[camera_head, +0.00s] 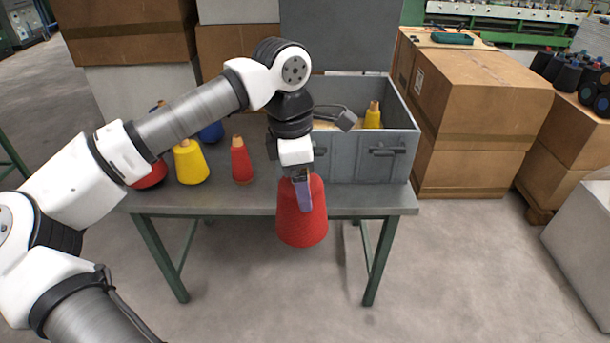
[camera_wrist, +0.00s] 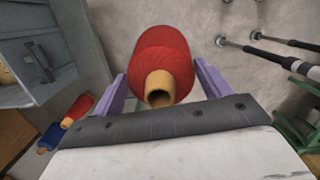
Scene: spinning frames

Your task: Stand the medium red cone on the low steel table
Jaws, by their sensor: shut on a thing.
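My gripper (camera_head: 301,196) is shut on a red cone (camera_head: 302,222), held upright with its wide end down. In the wrist view the held cone (camera_wrist: 163,50) shows its tan tip between my two purple fingers. The cone hangs in front of the near edge of a steel-topped table (camera_head: 240,201) with green legs, apart from the tabletop. A smaller-looking red cone (camera_head: 241,162) stands on that table. Another red cone (camera_head: 150,175) stands at the left, partly hidden by my arm.
A yellow cone (camera_head: 190,163) and a blue cone (camera_head: 211,132) stand on the table. A grey open box (camera_head: 352,163) with a yellow cone (camera_head: 373,115) inside fills its right side. Cardboard boxes (camera_head: 480,105) stand at right. The floor (camera_head: 450,270) in front is clear.

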